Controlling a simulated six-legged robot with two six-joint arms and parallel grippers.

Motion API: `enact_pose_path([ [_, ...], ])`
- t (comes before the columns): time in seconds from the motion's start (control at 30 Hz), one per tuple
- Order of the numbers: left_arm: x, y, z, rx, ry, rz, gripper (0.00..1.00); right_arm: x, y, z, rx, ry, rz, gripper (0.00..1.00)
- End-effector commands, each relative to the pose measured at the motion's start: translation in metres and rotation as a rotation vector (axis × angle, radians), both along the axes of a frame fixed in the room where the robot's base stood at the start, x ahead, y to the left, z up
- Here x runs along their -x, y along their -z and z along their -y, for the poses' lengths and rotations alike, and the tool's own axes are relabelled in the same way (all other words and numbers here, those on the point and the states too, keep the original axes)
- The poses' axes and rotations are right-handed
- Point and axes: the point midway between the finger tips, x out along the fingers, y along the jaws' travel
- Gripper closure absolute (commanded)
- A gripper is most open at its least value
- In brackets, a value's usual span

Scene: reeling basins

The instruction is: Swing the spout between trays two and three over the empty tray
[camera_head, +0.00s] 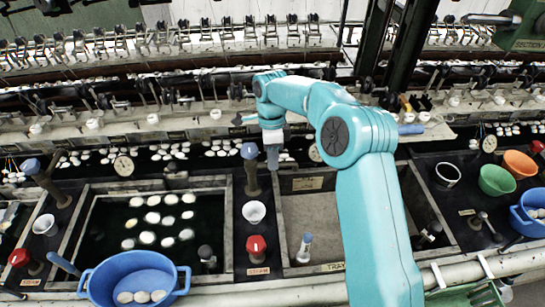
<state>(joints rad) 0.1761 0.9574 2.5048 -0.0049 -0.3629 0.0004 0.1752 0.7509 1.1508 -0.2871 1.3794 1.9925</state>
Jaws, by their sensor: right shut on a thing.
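The spout (252,175) stands on the divider between two trays, a bronze post with a blue top. My right gripper (271,143) is shut at the spout's upper part, just right of the blue top; my own wrist hides part of the contact. The empty tray (300,210) is right of the divider, with a bare grey bottom; my teal right arm covers its middle. The tray left of the divider (88,225) holds dark water and several white cocoons (150,218). My left gripper is not in view.
A red knob (256,245) and a white cup (254,211) sit on the divider. A blue basin (133,280) is front left. Green (496,180) and orange (519,163) bowls are at right.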

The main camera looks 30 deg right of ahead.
Motion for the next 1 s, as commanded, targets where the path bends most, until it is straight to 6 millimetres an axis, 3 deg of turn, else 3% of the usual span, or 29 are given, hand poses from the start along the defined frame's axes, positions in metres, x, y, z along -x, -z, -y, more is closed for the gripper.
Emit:
enact_pose_path([
  [0.37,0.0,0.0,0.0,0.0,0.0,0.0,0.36,-0.001,-0.002,-0.002,-0.006,0.012,0.005,1.0],
  [0.4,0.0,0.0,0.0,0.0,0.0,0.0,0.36,-0.001,-0.002,-0.002,-0.006,0.012,0.005,0.75],
  [0.47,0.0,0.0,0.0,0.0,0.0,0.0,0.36,-0.001,-0.002,-0.002,-0.006,0.012,0.005,0.56],
  [0.8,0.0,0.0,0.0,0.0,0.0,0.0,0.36,-0.001,-0.004,-0.001,-0.002,0.009,0.002,0.56],
  [1.0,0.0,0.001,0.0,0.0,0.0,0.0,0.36,-0.007,-0.036,0.002,-0.002,0.01,0.008,0.56],
])
